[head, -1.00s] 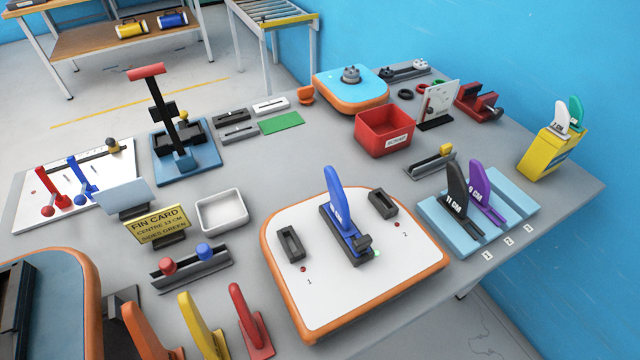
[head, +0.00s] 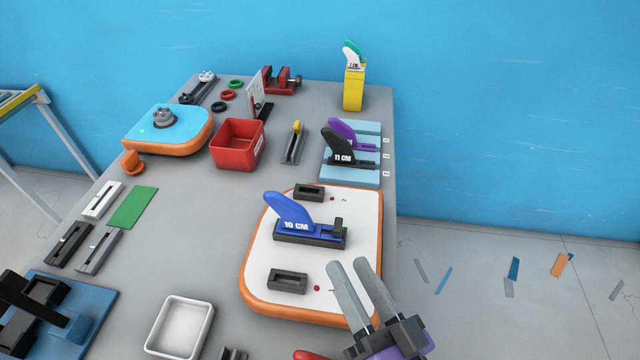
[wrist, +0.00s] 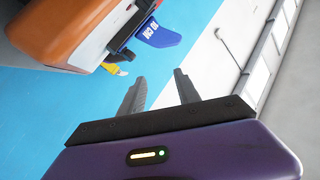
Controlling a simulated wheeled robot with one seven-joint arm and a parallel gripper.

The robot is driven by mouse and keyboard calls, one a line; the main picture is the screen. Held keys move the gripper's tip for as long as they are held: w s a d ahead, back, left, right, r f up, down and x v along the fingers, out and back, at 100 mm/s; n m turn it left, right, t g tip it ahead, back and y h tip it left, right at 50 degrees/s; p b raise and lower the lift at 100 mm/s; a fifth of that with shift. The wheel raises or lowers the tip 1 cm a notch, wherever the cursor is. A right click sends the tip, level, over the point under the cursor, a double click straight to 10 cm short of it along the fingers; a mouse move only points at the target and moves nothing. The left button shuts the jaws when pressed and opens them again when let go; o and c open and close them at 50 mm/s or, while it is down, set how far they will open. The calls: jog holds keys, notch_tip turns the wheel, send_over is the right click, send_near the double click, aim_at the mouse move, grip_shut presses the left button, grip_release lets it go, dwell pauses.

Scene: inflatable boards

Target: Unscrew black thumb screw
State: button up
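The blue 10 CM fin (head: 290,212) stands in a dark fin box (head: 300,236) on the white, orange-edged board (head: 265,262). A small black piece (head: 338,227) sits at the box's right end; I cannot tell for sure whether it is the thumb screw. My gripper (head: 349,263) is at the board's near right corner in the head view, its two grey fingers apart and nothing between them. In the wrist view my gripper (wrist: 160,76) is also empty, with the board (wrist: 62,35) and blue fin (wrist: 160,36) at upper left.
Two empty dark fin boxes (head: 288,281) (head: 309,192) flank the middle one. Behind stand a light-blue rack (head: 350,176) with purple and black fins, a red bin (head: 257,149) and a yellow holder (head: 353,90). The table's right edge is close to the board.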

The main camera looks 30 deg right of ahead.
jog(key=w+a+r+m+t+y, duration=0.1)
jog(key=w+a+r+y, duration=0.6)
jog(key=r, duration=0.3)
jog(key=w+a+r+t+y, duration=0.1)
jog(key=w+a+r+y, duration=0.3)
jog(key=w+a+r, duration=0.45)
jog(key=s+a+r+n+g+y+p, duration=0.1)
jog(key=s+a+r+n+g+y, duration=0.1)
jog(key=a+r+n+g+y, duration=0.7)
jog(key=m+g+h+p, duration=0.2)
jog(key=m+g+h, duration=0.8)
jog(key=h, duration=0.9)
send_over(339, 223)
jog(key=shift+n+g, duration=0.8)
jog(key=shift+g, duration=0.1)
notch_tip(339, 223, down, 22)
jog(key=shift+a+f, duration=0.1)
jog(key=shift+a, duration=0.05)
jog(key=shift+f, duration=3.8)
jog(key=shift+c, duration=0.2)
